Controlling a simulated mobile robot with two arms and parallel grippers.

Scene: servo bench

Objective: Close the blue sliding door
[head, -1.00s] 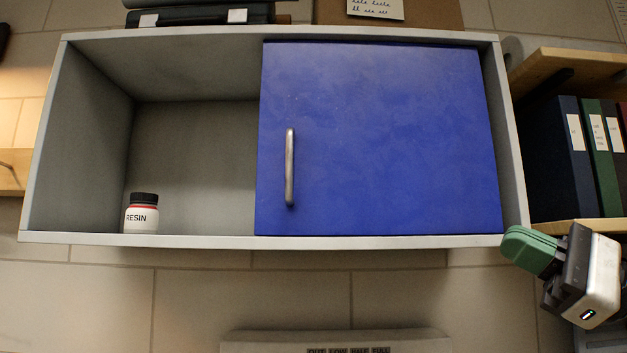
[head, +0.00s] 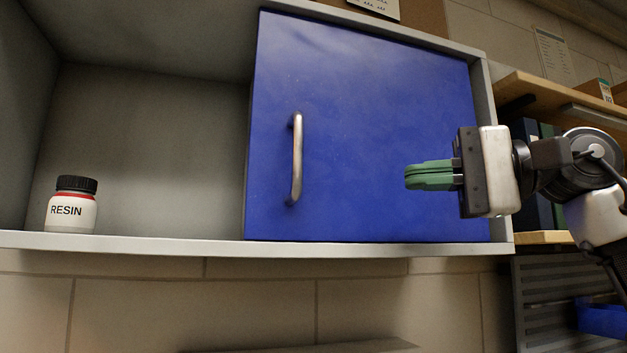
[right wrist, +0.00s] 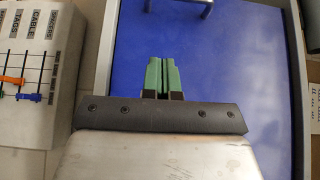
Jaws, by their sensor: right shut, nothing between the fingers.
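The blue sliding door (head: 350,90) covers the right part of a grey cabinet (head: 150,241); the left part stands open. Its upright metal handle (head: 297,158) is near the door's left edge. My right gripper (head: 408,178) is shut and empty, in front of the door's right half, its green fingers pointing left toward the handle with a clear gap between. In the right wrist view, the shut fingers (right wrist: 162,64) show against the blue door (right wrist: 235,70), and part of the handle (right wrist: 206,10) shows at the top edge. My left gripper is out of view.
A white resin jar (head: 71,207) with a black lid stands in the open left compartment. A wooden shelf (head: 560,95) with binders is right of the cabinet. In the right wrist view, a light panel with labels and sliders (right wrist: 35,60) lies at the left.

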